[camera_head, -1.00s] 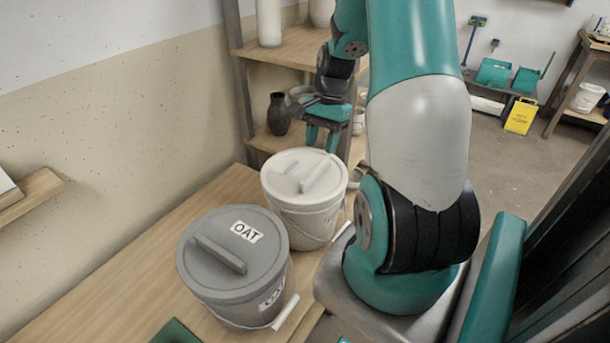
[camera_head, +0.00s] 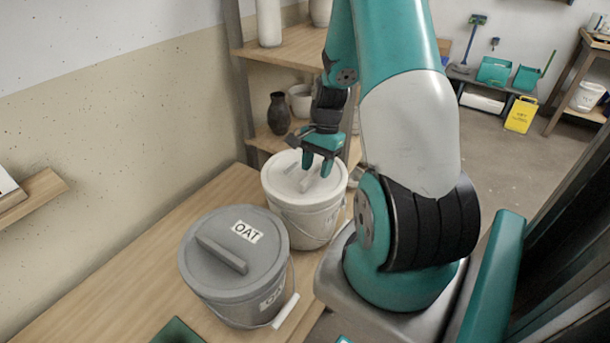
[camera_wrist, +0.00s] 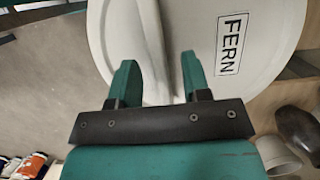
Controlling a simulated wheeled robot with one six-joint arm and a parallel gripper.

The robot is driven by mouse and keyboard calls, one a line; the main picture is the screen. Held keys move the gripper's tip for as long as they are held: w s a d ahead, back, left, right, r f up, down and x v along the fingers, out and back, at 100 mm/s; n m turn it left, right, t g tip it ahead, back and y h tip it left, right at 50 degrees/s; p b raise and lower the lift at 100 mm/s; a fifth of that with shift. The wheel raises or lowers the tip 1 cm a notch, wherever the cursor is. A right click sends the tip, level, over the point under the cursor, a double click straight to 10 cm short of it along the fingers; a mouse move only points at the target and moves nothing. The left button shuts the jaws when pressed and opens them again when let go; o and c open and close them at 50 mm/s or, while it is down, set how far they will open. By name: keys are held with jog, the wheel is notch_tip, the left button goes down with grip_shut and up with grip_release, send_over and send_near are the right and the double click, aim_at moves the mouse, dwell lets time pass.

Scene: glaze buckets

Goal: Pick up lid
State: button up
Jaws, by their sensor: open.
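The white bucket (camera_head: 304,222) stands on the bench with its white lid (camera_head: 279,172) on. The lid has a raised bar handle. In the wrist view the white lid (camera_wrist: 194,45) carries a label reading FERN, and its handle (camera_wrist: 152,40) runs between my fingers. My gripper (camera_head: 318,172) is open over the right part of this lid; its fingertips (camera_wrist: 158,68) are on either side of the handle, not closed on it. The grey bucket (camera_head: 240,306) has its grey lid (camera_head: 213,278) on, labelled OAT, with a bar handle, and stands nearer the camera.
The wooden bench (camera_head: 135,290) is bare left of the buckets. A shelf unit (camera_head: 288,50) behind holds a dark vase (camera_head: 278,114) and pale pots. The wall bounds the left. A green item (camera_head: 178,332) lies at the front edge. A yellow sign (camera_head: 521,115) stands far right.

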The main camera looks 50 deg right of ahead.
jog(key=shift+f, duration=0.25)
dwell(0.3)
grip_shut()
jog(key=shift+r, duration=0.1)
